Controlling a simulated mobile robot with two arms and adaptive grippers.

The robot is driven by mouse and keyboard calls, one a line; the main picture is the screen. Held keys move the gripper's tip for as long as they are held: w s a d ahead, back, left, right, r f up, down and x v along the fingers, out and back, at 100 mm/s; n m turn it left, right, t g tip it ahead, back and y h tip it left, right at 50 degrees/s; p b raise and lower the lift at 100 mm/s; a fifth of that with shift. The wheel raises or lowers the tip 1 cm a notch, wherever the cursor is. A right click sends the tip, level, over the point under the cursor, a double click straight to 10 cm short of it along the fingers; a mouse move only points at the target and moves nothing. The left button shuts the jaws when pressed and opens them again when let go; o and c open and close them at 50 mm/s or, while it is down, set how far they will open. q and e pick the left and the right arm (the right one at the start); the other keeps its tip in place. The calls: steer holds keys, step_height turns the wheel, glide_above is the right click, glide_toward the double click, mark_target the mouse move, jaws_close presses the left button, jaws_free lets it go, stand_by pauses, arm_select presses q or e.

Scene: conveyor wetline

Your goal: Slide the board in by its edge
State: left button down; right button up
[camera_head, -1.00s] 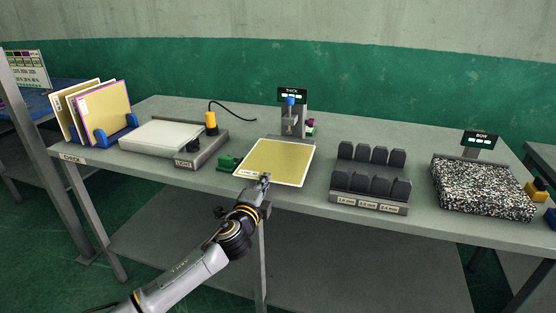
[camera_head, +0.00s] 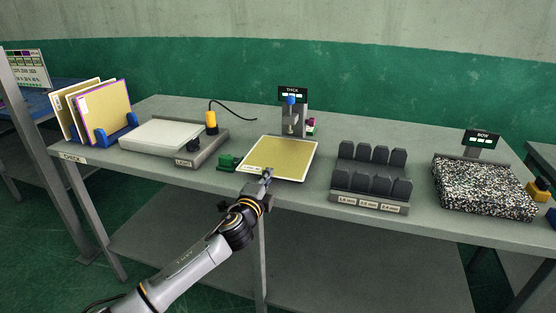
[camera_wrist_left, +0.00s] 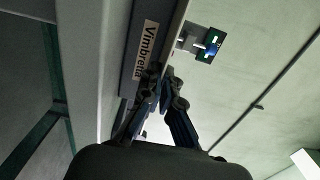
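The board (camera_head: 283,158), a flat yellow panel with a pale border, lies at the front middle of the bench, below the THICK gauge (camera_head: 293,112). A white label shows at its near left corner. My left gripper (camera_head: 267,174) is at the board's near edge, with its fingers pointing away from me. In the left wrist view, its fingertips (camera_wrist_left: 162,82) come close together on a thin edge, which looks like the board's. The far edge of the board is near the gauge's base; whether they touch is unclear. My right gripper is not in view.
A speckled slab (camera_head: 482,188), a white plate (camera_head: 160,136) and a blue rack (camera_head: 112,132) with upright boards stand farther out.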

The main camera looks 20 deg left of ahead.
arm_select(q)
steer(key=shift+w, duration=1)
steer(key=c, duration=1.6)
jaws_free()
steer(key=shift+c, duration=0.2)
